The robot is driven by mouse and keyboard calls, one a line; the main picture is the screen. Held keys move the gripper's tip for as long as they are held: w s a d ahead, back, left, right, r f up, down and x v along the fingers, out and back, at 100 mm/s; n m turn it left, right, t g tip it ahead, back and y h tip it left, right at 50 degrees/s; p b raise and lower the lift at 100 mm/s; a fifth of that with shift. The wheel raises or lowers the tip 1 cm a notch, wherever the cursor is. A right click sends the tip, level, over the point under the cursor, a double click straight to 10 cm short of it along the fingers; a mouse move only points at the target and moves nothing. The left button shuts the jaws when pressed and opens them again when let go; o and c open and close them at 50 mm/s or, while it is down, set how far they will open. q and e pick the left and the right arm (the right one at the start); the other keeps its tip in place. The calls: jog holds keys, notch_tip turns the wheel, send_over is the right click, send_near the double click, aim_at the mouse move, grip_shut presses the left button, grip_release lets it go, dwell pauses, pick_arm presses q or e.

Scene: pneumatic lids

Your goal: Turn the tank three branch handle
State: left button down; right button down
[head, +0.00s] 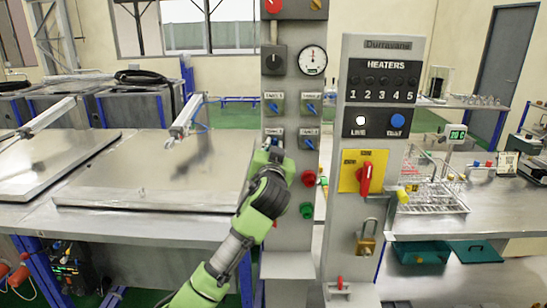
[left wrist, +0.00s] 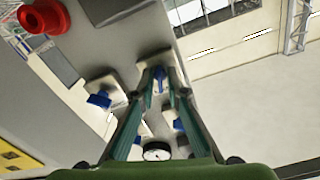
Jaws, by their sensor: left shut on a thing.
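The grey valve panel (head: 291,95) in the head view carries small valves with blue handles in two rows. My left gripper (head: 272,147) reaches the lower-left valve and covers most of it. In the left wrist view, the blue handle (left wrist: 160,77) of that valve sits between the two fingertips of my left gripper (left wrist: 160,88), which is shut on it. Its label is too small to read, so I cannot confirm the tank number. The lower-right valve handle (head: 310,143) is beside it, free of the gripper. My right gripper is not in view.
The pressure gauge (head: 313,60) sits above the valves. A red button (head: 308,178) and a green button (head: 306,210) are below right. The heater panel (head: 380,90) stands close on the right. Flat metal lids (head: 150,175) lie to the left.

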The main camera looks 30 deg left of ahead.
pick_arm(q)
jog(key=n+b, duration=0.1)
jog(key=n, duration=0.2)
jog(key=shift+f+b, duration=0.2)
jog(key=shift+b, duration=0.2)
jog(key=n+b, duration=0.1)
jog(key=n, duration=0.2)
jog(key=shift+b, duration=0.3)
jog(key=n, duration=0.3)
jog(key=shift+r+b, duration=0.1)
jog(key=shift+b, duration=0.2)
jog(key=shift+r+n, duration=0.1)
jog(key=shift+n, duration=1.6)
jog(key=c, duration=2.3)
grip_release()
